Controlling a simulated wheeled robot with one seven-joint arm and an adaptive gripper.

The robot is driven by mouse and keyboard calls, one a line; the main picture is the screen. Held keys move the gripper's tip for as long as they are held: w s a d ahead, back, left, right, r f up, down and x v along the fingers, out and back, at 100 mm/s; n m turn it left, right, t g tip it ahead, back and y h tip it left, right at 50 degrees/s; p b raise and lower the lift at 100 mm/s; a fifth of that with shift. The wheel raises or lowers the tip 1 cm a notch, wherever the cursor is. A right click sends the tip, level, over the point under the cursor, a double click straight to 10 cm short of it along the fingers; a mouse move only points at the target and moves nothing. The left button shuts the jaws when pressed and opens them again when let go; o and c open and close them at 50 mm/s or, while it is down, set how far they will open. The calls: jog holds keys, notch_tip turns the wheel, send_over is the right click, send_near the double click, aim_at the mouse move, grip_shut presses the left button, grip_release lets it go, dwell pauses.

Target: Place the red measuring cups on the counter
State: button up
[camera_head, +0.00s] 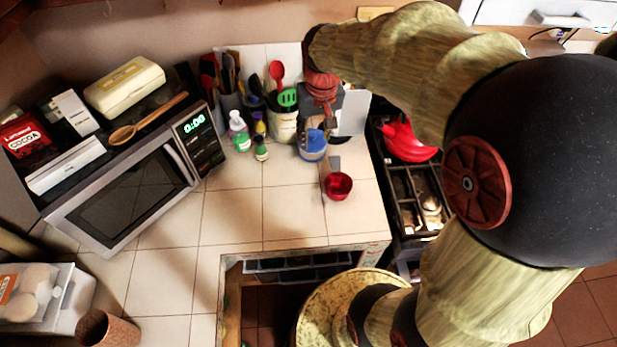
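A small round red measuring cup (339,186) shows over the white tiled counter (290,210), near its front right part. A short grey piece rises behind the cup; I cannot tell whether it is the cup's handle or a finger of mine. My arm comes in from the right and bends down at the back of the counter. My gripper (331,125) is behind and above the cup, small and partly mixed with the items behind it. Its fingers are not clear, so its opening and any contact with the cup cannot be told.
A microwave (130,190) with boxes and a wooden spoon on top stands at left. Utensil holders (284,122), small bottles (240,132) and a blue item (313,146) stand at the back. A drawer with dividers (410,195) and a red object (405,140) are at right. Mid-counter is clear.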

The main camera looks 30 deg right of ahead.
jog(key=s+a+r+n+t, duration=0.1)
jog(key=s+a+r, duration=0.2)
jog(key=s+a, duration=0.3)
jog(key=s+a+r+n+t, duration=0.2)
jog(key=s+a+r, duration=0.2)
jog(key=s, duration=0.6)
jog(key=shift+a+r+t+y, duration=0.25)
jog(key=shift+a+t+y, duration=0.05)
jog(key=shift+a, duration=0.75)
jog(key=shift+f, duration=0.1)
